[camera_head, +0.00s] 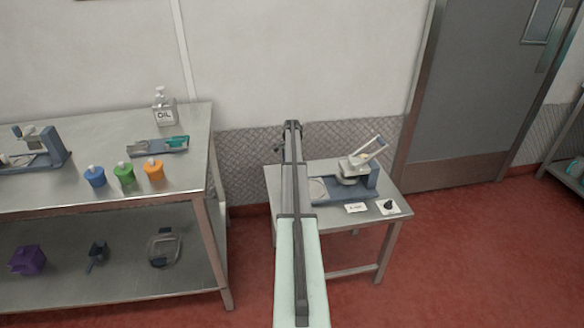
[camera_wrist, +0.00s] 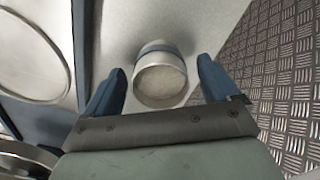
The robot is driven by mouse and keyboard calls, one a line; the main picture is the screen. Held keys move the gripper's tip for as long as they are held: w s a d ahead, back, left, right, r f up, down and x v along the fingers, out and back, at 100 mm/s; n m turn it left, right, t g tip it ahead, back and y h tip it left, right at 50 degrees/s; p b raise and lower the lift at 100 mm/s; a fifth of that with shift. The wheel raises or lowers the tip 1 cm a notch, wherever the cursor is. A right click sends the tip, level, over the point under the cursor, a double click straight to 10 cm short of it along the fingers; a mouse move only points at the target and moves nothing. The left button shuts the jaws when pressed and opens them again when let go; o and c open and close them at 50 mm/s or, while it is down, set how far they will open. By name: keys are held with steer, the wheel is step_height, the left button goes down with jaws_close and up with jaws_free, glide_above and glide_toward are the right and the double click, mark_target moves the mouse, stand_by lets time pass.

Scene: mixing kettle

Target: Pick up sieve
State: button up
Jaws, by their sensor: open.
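A short round metal cup with a blue band and a pale, grainy face, which I take to be the sieve (camera_wrist: 160,80), shows in the wrist view. It stands on a grey metal surface between the two blue fingers of my gripper (camera_wrist: 160,64). The fingers are open, with a visible gap on each side of it. In the head view my arm reaches over the left edge of the small table, and the arm's end (camera_head: 292,126) hides the sieve there.
The small metal table (camera_head: 345,222) holds a blue-based device (camera_head: 362,180), a white label card (camera_head: 356,208) and a black knob (camera_head: 388,206). A patterned metal wall panel (camera_wrist: 285,75) is close on the right in the wrist view. A shelf bench (camera_head: 60,200) stands left.

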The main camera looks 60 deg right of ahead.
steer(key=shift+f, duration=0.55)
steer(key=c, duration=1.2)
